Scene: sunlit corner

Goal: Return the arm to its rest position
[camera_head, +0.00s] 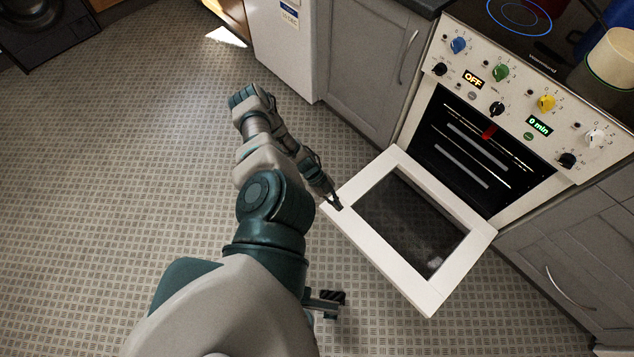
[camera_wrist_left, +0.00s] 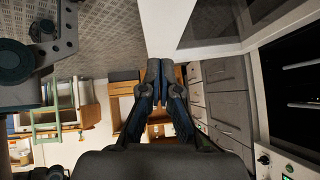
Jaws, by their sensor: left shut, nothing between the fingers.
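My left arm comes in from the bottom of the head view and reaches up over the floor. Its gripper (camera_head: 334,203) is at the left corner of the open oven door (camera_head: 459,278). In the head view it overlaps that corner; I cannot tell whether it touches. In the left wrist view my left gripper (camera_wrist_left: 159,68) shows with its fingers together and nothing between them. The white door edge (camera_wrist_left: 160,28) is just beyond the fingertips there.
The oven (camera_head: 483,153) stands at the right with its door folded down. A pot (camera_head: 611,60) is on the hob. Grey cabinets (camera_head: 371,62) and a white appliance (camera_head: 284,45) line the back. A dark machine (camera_head: 38,30) stands at the far left. The floor (camera_head: 110,150) at the left is clear.

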